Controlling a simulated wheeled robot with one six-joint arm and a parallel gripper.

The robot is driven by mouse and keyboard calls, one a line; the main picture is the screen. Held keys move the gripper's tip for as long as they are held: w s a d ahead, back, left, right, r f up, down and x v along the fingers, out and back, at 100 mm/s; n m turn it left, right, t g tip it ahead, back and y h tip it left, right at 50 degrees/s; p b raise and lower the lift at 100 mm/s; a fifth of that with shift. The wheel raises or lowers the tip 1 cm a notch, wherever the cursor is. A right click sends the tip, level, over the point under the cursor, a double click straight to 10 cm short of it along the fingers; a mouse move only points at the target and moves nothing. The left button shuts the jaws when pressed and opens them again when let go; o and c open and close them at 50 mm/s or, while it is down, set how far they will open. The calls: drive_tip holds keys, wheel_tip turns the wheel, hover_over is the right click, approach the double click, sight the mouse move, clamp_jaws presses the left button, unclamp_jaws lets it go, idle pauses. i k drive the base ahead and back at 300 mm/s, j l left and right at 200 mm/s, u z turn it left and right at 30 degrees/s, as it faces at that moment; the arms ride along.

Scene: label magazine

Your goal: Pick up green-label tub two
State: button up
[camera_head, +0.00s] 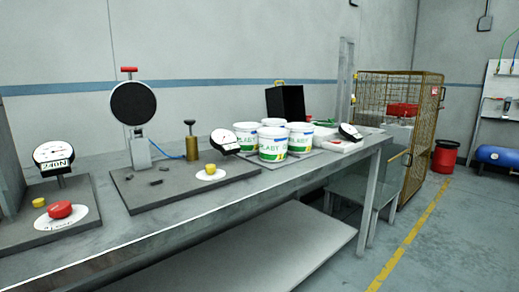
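Several white tubs stand close together on the grey workbench (180,229), right of the middle of the view. The front tub (273,145) has a white lid and a green label with lettering. A tub (300,138) to its right and a tub (246,136) to its left also show green labels. Another tub (273,122) behind is mostly hidden. I cannot read any number on the labels. My gripper is not in view.
A round black device (133,103) and dial gauges (54,155) stand on dark boards to the left. A dial gauge (224,141) is left of the tubs, another (350,132) right. A black box (286,103) and yellow cage (385,90) stand behind.

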sight(301, 137)
drive_tip(key=i+l+u, duration=0.1)
drive_tip(key=l+u, duration=0.15)
drive_tip(key=l, duration=0.75)
drive_tip(key=l+u, duration=0.25)
drive_tip(key=l, duration=0.75)
drive_tip(key=i+l+z, duration=0.25)
drive_tip(key=i+z, duration=0.3)
drive_tip(key=i+l+z, duration=0.2)
drive_tip(key=i+z, duration=0.2)
drive_tip(key=i, duration=0.45)
drive_tip(key=i+z, duration=0.35)
drive_tip(key=i, duration=0.5)
drive_tip(key=i+l+u, duration=0.15)
drive_tip(key=i+u, duration=0.3)
drive_tip(key=i+l+u, duration=0.3)
drive_tip(key=i+u, duration=0.15)
drive_tip(key=i+l+u, duration=0.1)
drive_tip(key=u, duration=0.4)
drive_tip(key=i+l+u, duration=0.2)
drive_tip(key=u, duration=0.25)
drive_tip(key=i+l+u, duration=0.15)
drive_tip(key=u, duration=0.35)
drive_tip(key=i+l+u, duration=0.1)
drive_tip(key=l+u, duration=0.35)
drive_tip(key=i+l+u, duration=0.1)
drive_tip(key=l+u, duration=0.4)
drive_tip(key=u, duration=0.15)
drive_tip(key=l+u, duration=0.35)
drive_tip(key=i+j, duration=0.05)
